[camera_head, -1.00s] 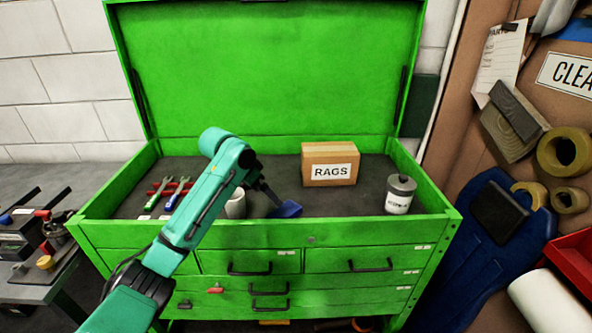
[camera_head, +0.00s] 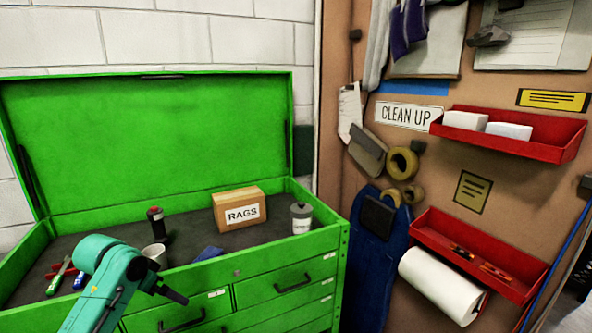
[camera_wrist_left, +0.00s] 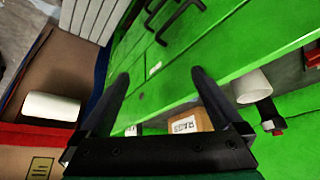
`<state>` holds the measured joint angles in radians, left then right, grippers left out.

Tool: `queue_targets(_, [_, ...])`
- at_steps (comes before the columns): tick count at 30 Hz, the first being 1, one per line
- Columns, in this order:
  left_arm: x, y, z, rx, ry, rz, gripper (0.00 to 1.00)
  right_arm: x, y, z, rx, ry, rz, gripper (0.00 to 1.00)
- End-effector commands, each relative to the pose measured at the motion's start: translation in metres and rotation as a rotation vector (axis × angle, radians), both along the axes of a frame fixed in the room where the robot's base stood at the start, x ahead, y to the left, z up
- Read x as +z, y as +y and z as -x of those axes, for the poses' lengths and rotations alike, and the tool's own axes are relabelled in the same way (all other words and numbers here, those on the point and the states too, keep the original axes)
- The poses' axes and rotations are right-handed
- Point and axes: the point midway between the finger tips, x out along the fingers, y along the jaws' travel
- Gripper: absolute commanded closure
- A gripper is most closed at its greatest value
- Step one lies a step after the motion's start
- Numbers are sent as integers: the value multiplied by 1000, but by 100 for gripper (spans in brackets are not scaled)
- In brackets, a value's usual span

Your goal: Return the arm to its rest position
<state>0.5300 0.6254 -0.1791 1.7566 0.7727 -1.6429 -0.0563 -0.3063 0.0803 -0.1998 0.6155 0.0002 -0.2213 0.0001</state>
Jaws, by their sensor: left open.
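My left arm (camera_head: 105,280) is teal and comes in from the lower left of the head view. Its gripper (camera_head: 178,296) is outside the front edge of the green tool chest (camera_head: 160,130), in front of the drawers. In the left wrist view the two dark fingers of the gripper (camera_wrist_left: 160,85) are spread apart, with nothing between them but the chest's green front behind. The arm is bent, and the gripper points right and slightly down in the head view. My right gripper is not in view.
In the open chest lie a RAGS box (camera_head: 240,210), a white can (camera_head: 301,218), a dark canister (camera_head: 157,222), a white cup (camera_head: 155,255) and a blue item (camera_head: 209,254). On the right wall hang red trays (camera_head: 480,260), a paper roll (camera_head: 441,286) and tape rolls (camera_head: 402,163).

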Motion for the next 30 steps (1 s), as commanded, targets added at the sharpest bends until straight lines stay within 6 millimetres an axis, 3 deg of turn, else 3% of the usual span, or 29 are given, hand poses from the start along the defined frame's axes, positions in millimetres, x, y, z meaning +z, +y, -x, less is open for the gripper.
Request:
queue_targets(3, [-26,-15,13,-15,23,-12,0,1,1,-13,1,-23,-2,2])
queue_targets(8, [-62,-38,40,-29,49,-27,0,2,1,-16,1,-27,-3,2])
queue_targets(18, [-128,-81,129,3,103,-34,0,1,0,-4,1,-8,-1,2])
queue_targets(24, [-143,-88,184,72,129,-35,0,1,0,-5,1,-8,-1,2])
queue_targets(30, [-146,-84,233,159,158,-47,0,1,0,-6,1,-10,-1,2])
